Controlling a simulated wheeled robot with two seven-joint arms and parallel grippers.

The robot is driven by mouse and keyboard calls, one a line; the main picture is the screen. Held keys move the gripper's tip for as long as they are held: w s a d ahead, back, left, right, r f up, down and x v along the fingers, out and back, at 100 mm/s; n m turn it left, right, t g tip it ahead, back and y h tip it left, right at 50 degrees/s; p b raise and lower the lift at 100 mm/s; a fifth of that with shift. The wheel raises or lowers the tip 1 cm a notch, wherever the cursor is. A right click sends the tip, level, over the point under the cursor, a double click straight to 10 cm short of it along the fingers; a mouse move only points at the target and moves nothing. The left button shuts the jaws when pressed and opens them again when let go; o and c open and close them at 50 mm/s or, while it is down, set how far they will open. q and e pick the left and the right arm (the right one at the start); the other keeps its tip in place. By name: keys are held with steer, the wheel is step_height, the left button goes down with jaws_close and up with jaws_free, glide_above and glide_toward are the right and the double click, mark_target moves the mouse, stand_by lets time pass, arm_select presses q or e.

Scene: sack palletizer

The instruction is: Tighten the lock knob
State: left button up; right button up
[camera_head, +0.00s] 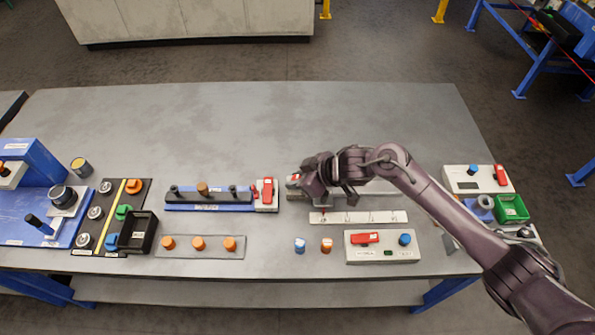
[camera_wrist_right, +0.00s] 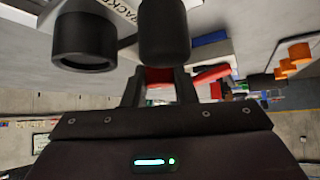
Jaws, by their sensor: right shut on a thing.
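My right gripper (camera_head: 318,188) is over the left part of a pale slide rail (camera_head: 375,188) at the middle of the bench. It is shut on the lock knob, which the gripper hides in the head view. In the right wrist view two dark rounded fingertips (camera_wrist_right: 124,35) show close up, with a red part (camera_wrist_right: 158,76) behind them. A small red-and-grey piece (camera_head: 293,180) shows just left of the gripper at the rail's end. I cannot tell how far the knob is turned. My left gripper is out of view.
A white scale strip (camera_head: 358,217) lies in front of the rail. A blue fixture (camera_head: 209,207) with a red-levered block (camera_head: 267,194) is to the left. Blue and orange caps (camera_head: 300,245) and a switch box (camera_head: 382,246) stand in front. The bench's back is clear.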

steer(key=shift+s+a+r+m+t+h+p, duration=0.1)
steer(key=shift+r+m+t+h+p, duration=0.1)
steer(key=shift+m+t+h+p, duration=0.7)
steer(key=shift+m+t+p, duration=0.25)
steer(key=shift+m, duration=0.75)
steer(key=shift+f+m+t+h, duration=0.15)
steer(key=shift+m+t+h, duration=0.4)
steer(key=shift+m, duration=0.35)
steer(key=m+t+h, duration=0.1)
steer(key=m+h, duration=0.1)
steer(key=m, duration=0.1)
steer(key=shift+a+h, duration=0.1)
steer(key=shift+h, duration=0.25)
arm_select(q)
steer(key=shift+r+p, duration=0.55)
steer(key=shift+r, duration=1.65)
arm_select(e)
steer(key=shift+m+h, duration=1.3)
steer(key=shift+m, duration=0.6)
steer(key=o, duration=1)
